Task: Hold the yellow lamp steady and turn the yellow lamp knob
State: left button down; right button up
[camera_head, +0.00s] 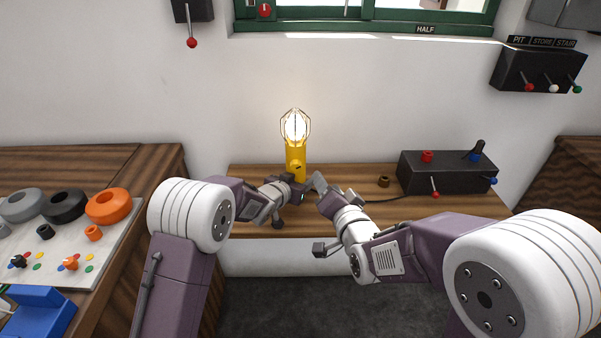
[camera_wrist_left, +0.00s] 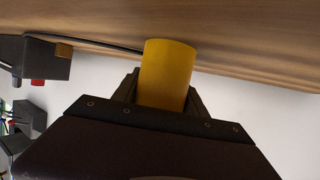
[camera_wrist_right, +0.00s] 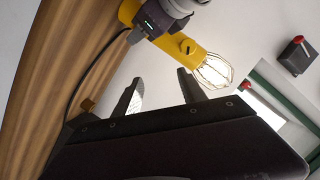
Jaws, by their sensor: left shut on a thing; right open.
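The yellow lamp (camera_head: 295,158) stands upright on the wooden bench, its caged bulb (camera_head: 295,126) glowing. My left gripper (camera_head: 296,184) is shut around the lamp's yellow body, which shows between its fingers in the left wrist view (camera_wrist_left: 168,72). The dark lamp knob (camera_wrist_right: 187,46) sits on the yellow body below the cage in the right wrist view. My right gripper (camera_head: 318,186) is open and empty, just right of the lamp and apart from the knob. The lower part of the lamp is hidden behind my left gripper in the head view.
A black control box (camera_head: 447,174) with red and blue controls stands on the bench at right, beside a small brown part (camera_head: 384,181). A dark cable runs along the bench. A board with rings (camera_head: 100,240) lies on the left bench. Lever boxes hang on the wall.

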jog(key=d+n+h, duration=0.2)
jog(key=d+h, duration=0.1)
jog(key=d, duration=0.1)
jog(key=n+g+y, duration=0.1)
jog(key=g+y, duration=0.1)
send_near(296, 168)
jog(key=x, duration=0.8)
jog(key=shift+w+f, duration=0.15)
jog(key=shift+w, duration=0.15)
grip_shut()
